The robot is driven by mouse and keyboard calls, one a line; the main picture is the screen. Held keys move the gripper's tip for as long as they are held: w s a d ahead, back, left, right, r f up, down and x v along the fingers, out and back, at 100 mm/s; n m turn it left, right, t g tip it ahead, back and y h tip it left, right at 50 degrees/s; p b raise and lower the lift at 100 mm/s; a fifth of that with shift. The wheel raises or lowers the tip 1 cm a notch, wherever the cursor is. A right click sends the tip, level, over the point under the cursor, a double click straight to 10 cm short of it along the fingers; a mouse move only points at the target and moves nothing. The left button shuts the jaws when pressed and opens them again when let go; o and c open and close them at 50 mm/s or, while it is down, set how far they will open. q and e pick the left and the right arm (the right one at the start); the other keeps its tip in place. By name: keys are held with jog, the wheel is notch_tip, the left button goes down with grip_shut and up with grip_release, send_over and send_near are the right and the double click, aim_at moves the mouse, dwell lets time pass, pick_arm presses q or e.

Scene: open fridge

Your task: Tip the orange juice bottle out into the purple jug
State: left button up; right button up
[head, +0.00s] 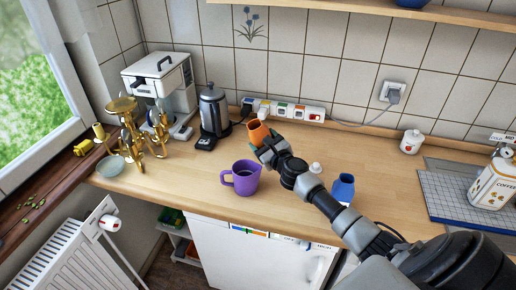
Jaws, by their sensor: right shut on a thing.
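The orange juice bottle (258,132) is held by my right gripper (268,148), which is shut on it. Part of the bottle is hidden behind the fingers. It looks slightly tilted. The purple jug (246,184) stands upright on the wooden counter, its handle to the left. In the picture the bottle is above and a little right of the jug, apart from it. I cannot tell the bottle's exact height over the counter. My left gripper is not in view.
A blue bottle (343,187) and a small white item (315,168) stand right of the jug, close to my right arm. A kettle (213,110), coffee machine (160,82) and brass scales (126,118) are at left. A coffee tin (490,186) is at right.

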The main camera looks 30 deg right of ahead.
jog(key=n, duration=0.1)
jog(key=d+n+b, duration=0.1)
jog(key=shift+d+f+n, duration=0.25)
jog(key=shift+n, duration=0.15)
jog(key=shift+d+f+n+b, duration=0.3)
jog(key=shift+d+n+b, duration=0.05)
jog(key=shift+n+b, duration=0.7)
jog(key=shift+d+n, duration=0.15)
jog(key=shift+n, duration=0.6)
jog(key=shift+d+f+n, duration=0.2)
jog(key=shift+f+n, duration=0.15)
jog(key=shift+n, duration=0.65)
jog(key=f+n, duration=0.1)
jog(key=n, duration=0.2)
jog(key=shift+f, duration=0.2)
jog(key=shift+s+a+f+n+p, duration=0.15)
jog(key=shift+n+p, duration=0.25)
jog(key=shift+n, duration=0.6)
jog(key=shift+a+f+n, duration=0.1)
jog(key=shift+n, duration=0.3)
